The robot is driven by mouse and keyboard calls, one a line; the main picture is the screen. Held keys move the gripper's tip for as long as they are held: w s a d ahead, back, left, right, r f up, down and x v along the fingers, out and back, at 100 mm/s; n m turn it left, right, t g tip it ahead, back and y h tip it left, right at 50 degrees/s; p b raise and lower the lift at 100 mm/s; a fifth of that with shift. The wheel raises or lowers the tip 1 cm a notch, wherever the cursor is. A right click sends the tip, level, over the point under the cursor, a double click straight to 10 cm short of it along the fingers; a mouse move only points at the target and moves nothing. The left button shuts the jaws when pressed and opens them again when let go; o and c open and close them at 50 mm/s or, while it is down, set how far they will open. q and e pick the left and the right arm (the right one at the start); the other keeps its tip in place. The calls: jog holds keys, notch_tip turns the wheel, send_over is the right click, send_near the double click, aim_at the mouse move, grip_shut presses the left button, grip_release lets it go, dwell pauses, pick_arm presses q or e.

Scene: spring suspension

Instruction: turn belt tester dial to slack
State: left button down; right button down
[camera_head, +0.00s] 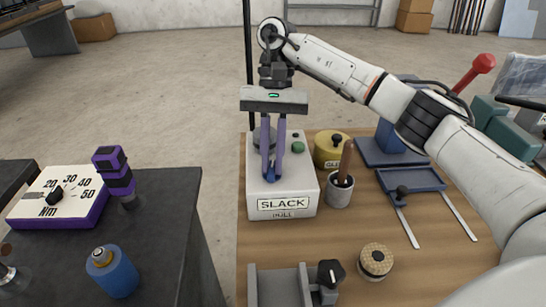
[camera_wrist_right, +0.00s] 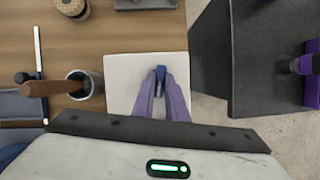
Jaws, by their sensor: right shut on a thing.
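The belt tester (camera_head: 282,205) is a white box on the wooden bench, with a front plate reading SLACK and smaller lettering below it. It shows from above in the right wrist view (camera_wrist_right: 122,75). My right gripper (camera_head: 271,174) reaches down over its top, with purple fingers closed on a small dark blue knob (camera_wrist_right: 160,74), which looks like the dial. The fingers hide much of the knob, and its pointing direction cannot be told. A grey round part (camera_head: 258,141) and a green button (camera_head: 298,147) also sit on the box top. My left gripper is not in view.
Right of the tester stand a yellow tin (camera_head: 328,152) and a grey cup (camera_head: 340,190) with a wooden handle. A grey fixture (camera_head: 280,285) and a round brush-like piece (camera_head: 375,260) lie in front. A dark table (camera_head: 165,225) with an Nm gauge (camera_head: 60,195) is at left.

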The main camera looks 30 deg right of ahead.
jog(key=shift+w+r+n+h+p, duration=0.1)
jog(key=shift+n+h+p, duration=0.25)
jog(key=shift+n, duration=0.55)
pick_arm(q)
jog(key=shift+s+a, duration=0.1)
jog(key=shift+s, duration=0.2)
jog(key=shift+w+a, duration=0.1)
pick_arm(e)
jog(key=c, duration=1.8)
grip_release()
jog(key=shift+o, duration=0.2)
